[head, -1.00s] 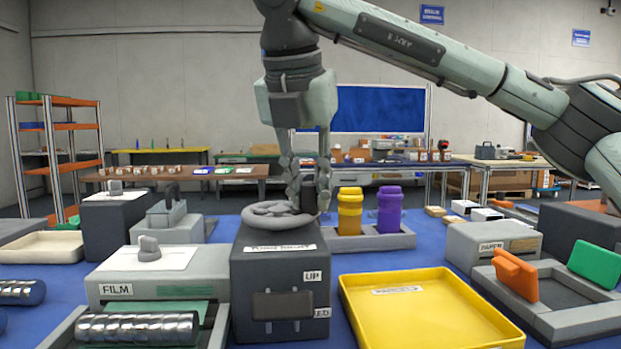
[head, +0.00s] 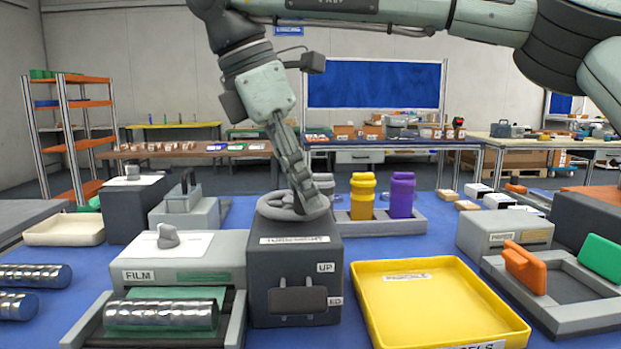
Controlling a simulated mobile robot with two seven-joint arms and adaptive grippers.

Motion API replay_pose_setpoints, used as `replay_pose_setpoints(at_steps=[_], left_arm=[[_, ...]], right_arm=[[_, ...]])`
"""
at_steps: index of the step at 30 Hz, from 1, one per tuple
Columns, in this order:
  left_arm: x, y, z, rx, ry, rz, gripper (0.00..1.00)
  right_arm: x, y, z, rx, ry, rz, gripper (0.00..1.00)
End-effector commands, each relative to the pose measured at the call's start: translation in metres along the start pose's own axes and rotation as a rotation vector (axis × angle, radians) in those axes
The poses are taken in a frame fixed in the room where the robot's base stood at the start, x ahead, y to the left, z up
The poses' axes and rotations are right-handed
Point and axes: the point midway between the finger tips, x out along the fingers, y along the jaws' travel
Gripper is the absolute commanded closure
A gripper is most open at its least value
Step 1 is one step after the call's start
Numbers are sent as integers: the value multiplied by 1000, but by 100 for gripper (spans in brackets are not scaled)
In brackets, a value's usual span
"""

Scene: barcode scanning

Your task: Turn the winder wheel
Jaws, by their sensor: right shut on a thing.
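The winder wheel is a grey ring (head: 272,212) lying flat on top of a dark box (head: 262,262) with a white label on its top edge and an "UP" label on its front. My right gripper (head: 310,203) reaches down from above, tilted, with its fingers shut on the wheel's rim at the right. The fingers hide part of the wheel. My left gripper is not in view.
A film unit (head: 205,247) with a small grey knob stands left of the box. A yellow tray (head: 428,300) lies to the right. Yellow (head: 362,197) and purple (head: 402,195) bottles stand in a grey holder close behind the gripper.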

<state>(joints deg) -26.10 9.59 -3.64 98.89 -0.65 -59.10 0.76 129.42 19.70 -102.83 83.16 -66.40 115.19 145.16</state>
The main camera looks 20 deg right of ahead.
Motion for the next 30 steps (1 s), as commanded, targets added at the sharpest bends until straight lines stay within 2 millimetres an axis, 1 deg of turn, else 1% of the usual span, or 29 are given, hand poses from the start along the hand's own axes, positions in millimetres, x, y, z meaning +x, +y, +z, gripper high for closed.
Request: replay_pose_setpoints(at_steps=[4, 12, 18, 30], left_arm=[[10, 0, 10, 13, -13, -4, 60], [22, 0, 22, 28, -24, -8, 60], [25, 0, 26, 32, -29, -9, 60], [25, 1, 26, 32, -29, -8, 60]], right_arm=[[-4, 1, -4, 91, 1, -36, 100], [-5, 1, -9, 194, 2, -79, 100], [-5, 2, -10, 223, 3, -90, 100], [-5, 2, -11, 226, 4, -92, 100]])
